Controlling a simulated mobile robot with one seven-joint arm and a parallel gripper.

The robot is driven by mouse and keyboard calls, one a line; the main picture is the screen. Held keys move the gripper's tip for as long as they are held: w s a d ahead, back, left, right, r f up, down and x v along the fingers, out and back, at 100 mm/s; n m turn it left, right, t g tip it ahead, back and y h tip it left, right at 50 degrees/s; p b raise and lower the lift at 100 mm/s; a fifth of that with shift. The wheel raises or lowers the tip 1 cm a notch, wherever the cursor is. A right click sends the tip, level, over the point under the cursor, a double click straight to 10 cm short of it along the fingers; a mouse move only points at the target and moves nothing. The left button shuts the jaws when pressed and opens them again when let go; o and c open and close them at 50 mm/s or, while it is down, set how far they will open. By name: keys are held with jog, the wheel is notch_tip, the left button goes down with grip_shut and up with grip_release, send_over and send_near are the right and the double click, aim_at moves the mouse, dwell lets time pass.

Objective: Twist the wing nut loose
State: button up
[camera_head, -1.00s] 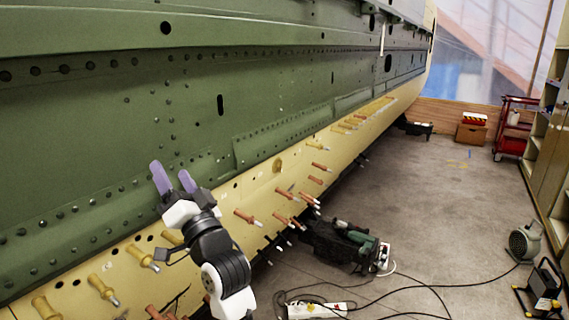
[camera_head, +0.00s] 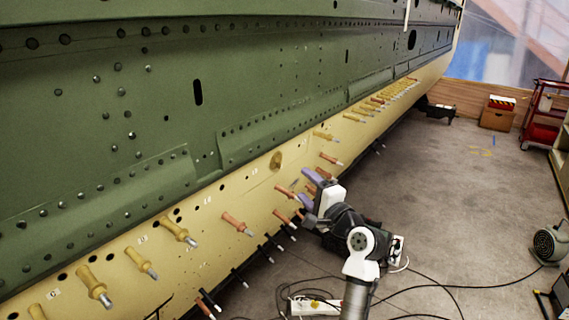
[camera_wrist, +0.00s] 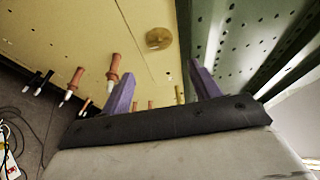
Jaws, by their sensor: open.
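A round brass-coloured fitting (camera_head: 276,160) sits on the cream skin strip, below the green panel. It also shows in the wrist view (camera_wrist: 158,38), ahead of and between my finger directions. I cannot make out wings on it, so I cannot tell whether it is the wing nut. My gripper (camera_head: 302,184) has two purple fingers, spread open with nothing seen between them. In the head view it is right of and below the fitting, among copper-coloured pins. In the wrist view the fingers (camera_wrist: 155,75) stand apart from the fitting.
Copper-coloured pins (camera_head: 237,224) and yellow pins (camera_head: 180,232) stick out along the cream strip (camera_head: 215,205). Cables and a white power strip (camera_head: 315,307) lie on the floor. A fan (camera_head: 550,246) stands at right. Open floor (camera_head: 450,200) lies beyond my arm.

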aim_at(281, 163)
jog(key=p+x, duration=0.2)
jog(key=x, duration=0.9)
jog(key=shift+w+a+p, duration=0.15)
jog(key=shift+p, duration=0.2)
jog(key=shift+c, duration=0.4)
jog(key=c, duration=0.9)
